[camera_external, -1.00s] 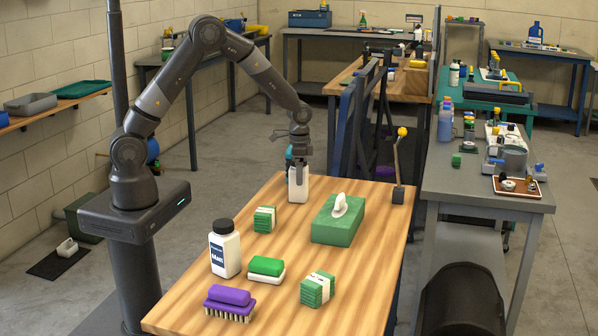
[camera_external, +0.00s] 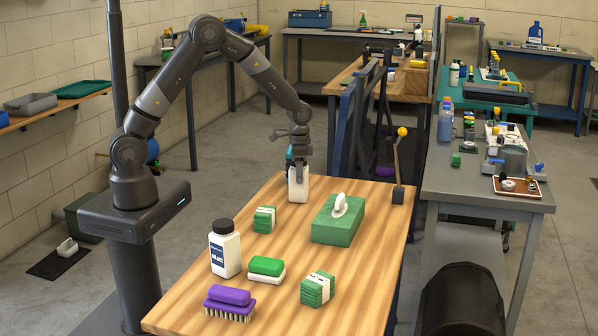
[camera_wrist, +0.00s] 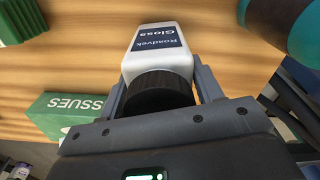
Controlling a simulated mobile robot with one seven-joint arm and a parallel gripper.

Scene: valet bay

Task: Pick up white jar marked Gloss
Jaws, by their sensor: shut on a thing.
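The white jar marked Gloss (camera_wrist: 157,45) has a dark label and a black ridged cap, and shows between my gripper's fingers in the wrist view. My gripper (camera_wrist: 158,92) is shut on the jar, one finger on each side near the cap. In the external view the jar (camera_external: 298,187) is upright at the far end of the wooden table, with my gripper (camera_external: 298,168) around its top. The jar's upper part is partly hidden by the fingers. I cannot tell whether its base touches the table.
A teal-topped thing (camera_wrist: 304,38) stands close beside the jar. A green tissue box (camera_external: 335,222), a green-banded pack (camera_external: 264,219) and another white jar with a black cap (camera_external: 225,250) stand on the wooden table (camera_external: 190,305).

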